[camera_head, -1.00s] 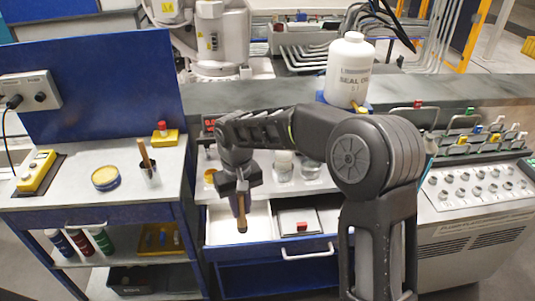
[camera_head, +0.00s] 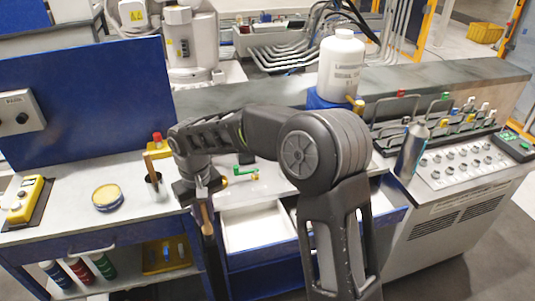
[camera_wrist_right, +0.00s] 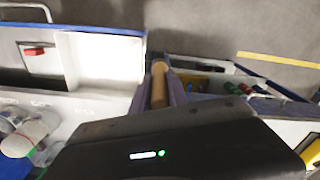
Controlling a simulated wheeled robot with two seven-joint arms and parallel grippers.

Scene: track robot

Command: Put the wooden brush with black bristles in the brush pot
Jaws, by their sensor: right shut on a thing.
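My right gripper (camera_head: 203,192) is shut on a wooden brush (camera_head: 207,222), whose light wooden end points down below the fingers. In the right wrist view, the brush (camera_wrist_right: 159,84) sits between the two fingers; its bristles do not show. The brush pot (camera_head: 155,186) is a small dark cup on the left cart's top, with another wooden handle (camera_head: 149,167) leaning out of it. My right gripper is to the right of the pot, apart from it, near the cart's edge and the open drawer. My left gripper is not in view.
A yellow-topped round tin (camera_head: 107,196) and a yellow control box (camera_head: 25,200) stand on the left cart. An open drawer (camera_head: 255,230) lies right of the gripper. A blue panel (camera_head: 85,105) rises behind the cart. A white bottle (camera_head: 341,70) stands behind my arm.

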